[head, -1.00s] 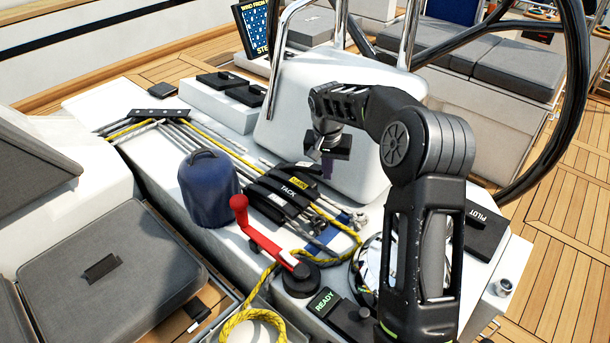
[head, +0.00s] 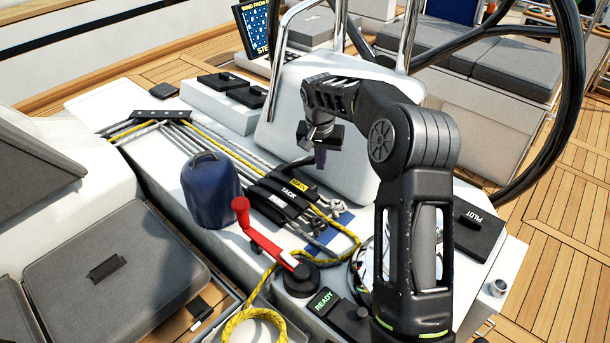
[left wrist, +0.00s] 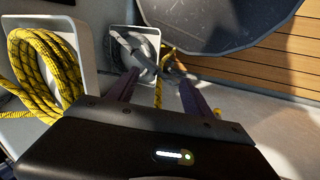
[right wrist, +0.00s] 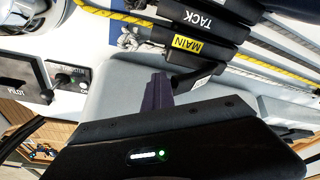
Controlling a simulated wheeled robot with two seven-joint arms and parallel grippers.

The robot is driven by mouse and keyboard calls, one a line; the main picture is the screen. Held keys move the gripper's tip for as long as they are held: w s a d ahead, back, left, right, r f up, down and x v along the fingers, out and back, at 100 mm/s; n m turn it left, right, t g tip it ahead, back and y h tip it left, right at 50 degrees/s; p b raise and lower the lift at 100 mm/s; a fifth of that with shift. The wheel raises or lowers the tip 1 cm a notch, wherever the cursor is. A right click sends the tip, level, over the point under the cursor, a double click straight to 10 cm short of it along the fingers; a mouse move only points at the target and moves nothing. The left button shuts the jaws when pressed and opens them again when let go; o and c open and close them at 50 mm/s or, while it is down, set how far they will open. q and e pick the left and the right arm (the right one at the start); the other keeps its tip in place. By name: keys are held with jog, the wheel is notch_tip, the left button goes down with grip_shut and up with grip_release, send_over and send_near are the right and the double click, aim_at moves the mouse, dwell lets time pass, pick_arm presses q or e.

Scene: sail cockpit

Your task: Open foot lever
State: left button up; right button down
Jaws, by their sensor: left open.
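The black clutch levers stand in a row on the white console; the TACK lever (head: 289,191) and the yellow-labelled MAIN lever (head: 298,183) lie flat. A third black lever with a white label (right wrist: 198,78) is beside MAIN in the right wrist view and appears lifted out of line with them; its lettering is unreadable. It is likely the foot lever. My right gripper (head: 320,160) points down just beyond it. Its purple fingers (right wrist: 158,92) are together beside that lever; contact is unclear. My left gripper (left wrist: 158,92) is open and empty, seen only in its wrist view.
A blue-covered winch (head: 210,188) and a red-handled winch crank (head: 262,243) stand near the clutches. Yellow rope (head: 340,250) runs past them. The steering wheel (head: 560,120) rises at the right. A yellow rope coil (left wrist: 45,75) hangs beside the left gripper.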

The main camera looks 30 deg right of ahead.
aim_at(311, 157)
jog(key=shift+w+d+r+p, duration=0.15)
jog(key=shift+w+r+p, duration=0.45)
jog(key=shift+w+p, duration=0.3)
jog(key=shift+s, duration=0.1)
jog(key=shift+w+a+r+p, duration=0.6)
jog(key=shift+w+r+p, duration=0.15)
jog(key=shift+p, duration=0.2)
jog(key=shift+w, duration=0.1)
